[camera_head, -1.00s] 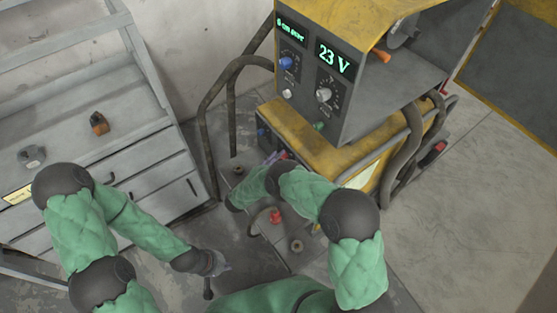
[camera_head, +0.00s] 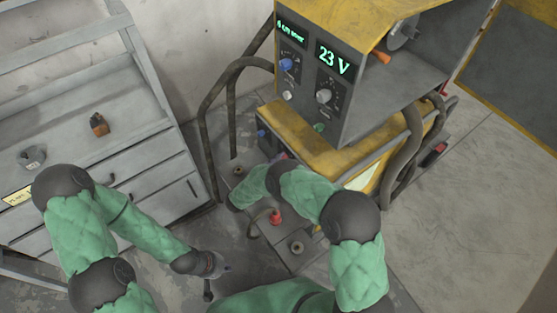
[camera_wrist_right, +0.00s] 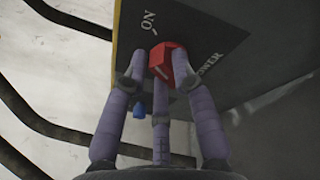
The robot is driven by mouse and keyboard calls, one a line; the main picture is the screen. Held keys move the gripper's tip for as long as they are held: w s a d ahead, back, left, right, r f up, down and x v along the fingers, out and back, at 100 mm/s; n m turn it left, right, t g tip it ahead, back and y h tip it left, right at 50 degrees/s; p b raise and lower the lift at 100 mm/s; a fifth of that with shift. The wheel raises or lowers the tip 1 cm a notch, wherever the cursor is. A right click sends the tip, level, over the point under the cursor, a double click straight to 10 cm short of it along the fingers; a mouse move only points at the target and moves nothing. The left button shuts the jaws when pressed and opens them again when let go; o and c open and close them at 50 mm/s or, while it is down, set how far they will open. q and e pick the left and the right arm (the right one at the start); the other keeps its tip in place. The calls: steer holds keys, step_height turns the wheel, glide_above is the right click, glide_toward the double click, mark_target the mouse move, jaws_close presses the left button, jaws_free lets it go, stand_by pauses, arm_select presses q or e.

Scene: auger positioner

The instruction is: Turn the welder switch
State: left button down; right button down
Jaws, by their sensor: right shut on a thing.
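The welder switch is a red knob (camera_wrist_right: 160,60) on a dark panel lettered ON and POWER, seen in the right wrist view. My right gripper (camera_wrist_right: 162,78) has its purple fingers around the knob and is shut on it. In the head view the welder (camera_head: 345,100) is a yellow and grey unit with a 23 V display; my right forearm hides most of the switch area low on its front. My left gripper (camera_head: 222,266) hangs low at the left, away from the welder; whether its fingers are open cannot be made out.
A grey drawer cabinet (camera_head: 130,160) with an orange-brown item (camera_head: 99,124) on it stands at left. Dark tube rails (camera_head: 208,130) and thick hoses (camera_head: 412,135) flank the welder. A red-topped fitting (camera_head: 275,217) is below my right forearm. Open floor lies at right.

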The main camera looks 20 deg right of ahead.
steer(key=shift+w+a+f+n+g+y, duration=0.2)
steer(key=shift+n+g, duration=0.6)
steer(key=shift+n, duration=1.5)
steer(key=shift+w+r+n+g, duration=0.1)
steer(key=shift+w+n+g, duration=0.45)
steer(key=shift+n, duration=1.75)
steer(key=shift+a+f+n+g+y, duration=0.1)
steer(key=shift+n+g, duration=0.95)
steer(key=shift+n, duration=1.25)
steer(key=c, duration=1)
jaws_free()
